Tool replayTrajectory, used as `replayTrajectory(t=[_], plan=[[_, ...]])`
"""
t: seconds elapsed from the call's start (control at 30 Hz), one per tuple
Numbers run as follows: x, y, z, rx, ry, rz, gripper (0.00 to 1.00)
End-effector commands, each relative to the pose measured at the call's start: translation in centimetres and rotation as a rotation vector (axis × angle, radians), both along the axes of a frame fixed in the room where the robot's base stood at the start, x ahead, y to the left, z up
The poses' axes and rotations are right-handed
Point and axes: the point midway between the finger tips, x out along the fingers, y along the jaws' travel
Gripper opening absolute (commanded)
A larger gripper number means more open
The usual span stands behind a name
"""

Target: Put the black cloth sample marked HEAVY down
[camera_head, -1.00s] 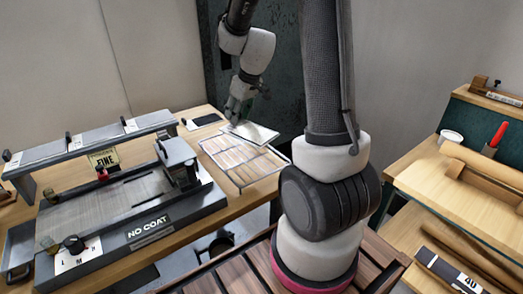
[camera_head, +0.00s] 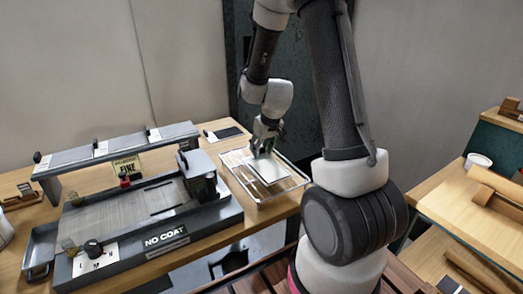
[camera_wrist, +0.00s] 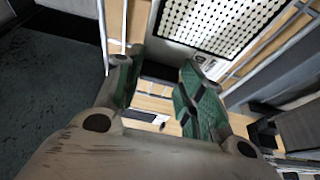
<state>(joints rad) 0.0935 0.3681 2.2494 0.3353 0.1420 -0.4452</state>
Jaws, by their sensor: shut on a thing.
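My gripper (camera_head: 265,148) is low over the wire rack (camera_head: 299,185) on the left bench. A flat pale square card (camera_head: 270,171) with a light border is at its fingertips, over the rack; I take it as the sample in my grip. I cannot tell whether the card touches the rack. In the wrist view my gripper's green-padded fingers (camera_wrist: 160,68) reach toward a panel with a black-and-white dotted grid (camera_wrist: 208,25). Small print is beside the right finger, too small to read. I cannot make out the word HEAVY.
A dark flat piece (camera_head: 228,133) lies on the bench behind the rack. The NO COAT machine (camera_head: 150,215) stands left of the rack, with a long raised shelf (camera_head: 120,150) behind it. Another bench (camera_head: 470,215) with rolls and a white cup (camera_head: 478,162) is at right.

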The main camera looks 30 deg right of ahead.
Motion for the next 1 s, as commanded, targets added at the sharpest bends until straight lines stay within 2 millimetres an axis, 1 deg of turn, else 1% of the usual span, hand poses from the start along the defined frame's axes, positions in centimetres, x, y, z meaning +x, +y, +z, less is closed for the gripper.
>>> replayTrajectory(t=[0.03, 0.1, 0.43, 0.47, 0.5, 0.57, 0.87, 1.0], plan=[[-0.02, -0.03, -0.57, 0.000, 0.002, -0.001, 0.14], [0.02, -0.04, -0.86, -0.001, 0.000, 0.000, 0.14], [0.02, -0.02, -1.13, -0.001, -0.001, 0.000, 0.14], [0.03, -0.02, -1.11, -0.001, -0.001, 0.001, 0.42], [0.02, -0.01, -1.10, -0.001, -0.001, 0.001, 0.50], [0.02, -0.01, -1.10, -0.001, -0.001, 0.001, 0.60], [0.01, 0.00, -1.05, -0.001, -0.001, 0.001, 0.60], [-0.23, 0.01, -0.21, -0.001, -0.001, 0.002, 0.60]])
